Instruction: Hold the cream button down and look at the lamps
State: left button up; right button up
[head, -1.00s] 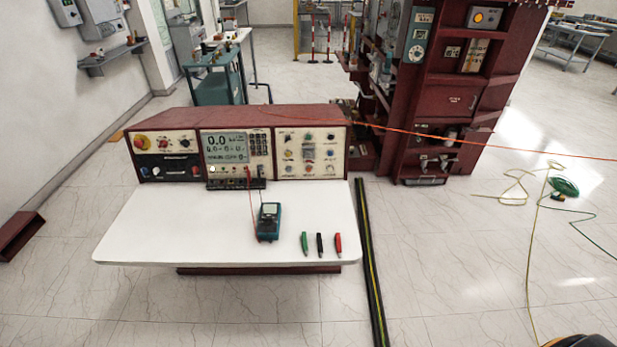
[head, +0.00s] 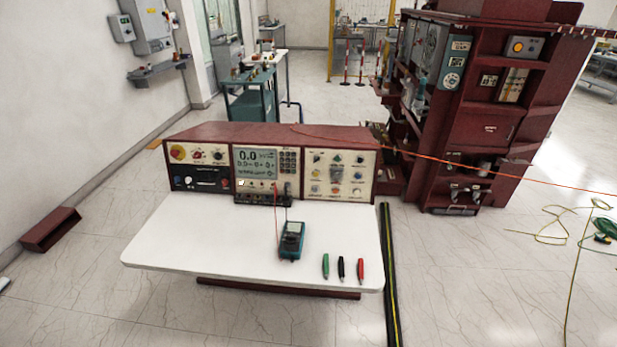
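A dark red console stands at the back of a white table (head: 200,235). Its right panel (head: 338,176) carries several small coloured buttons or lamps in rows around a grey middle part. At this size I cannot tell which is the cream button, or which are lamps and whether any is lit. The middle panel has a display (head: 256,163) reading 0.0 at the top. The left panel has a red knob on yellow (head: 178,152). Neither of my grippers is in view.
A teal meter (head: 291,241) and green, black and red probes or clips (head: 342,268) lie on the table. A dark red cabinet (head: 487,140) stands behind right. An orange cable (head: 450,163) crosses toward it. A black-yellow floor strip (head: 390,280) runs right of the table.

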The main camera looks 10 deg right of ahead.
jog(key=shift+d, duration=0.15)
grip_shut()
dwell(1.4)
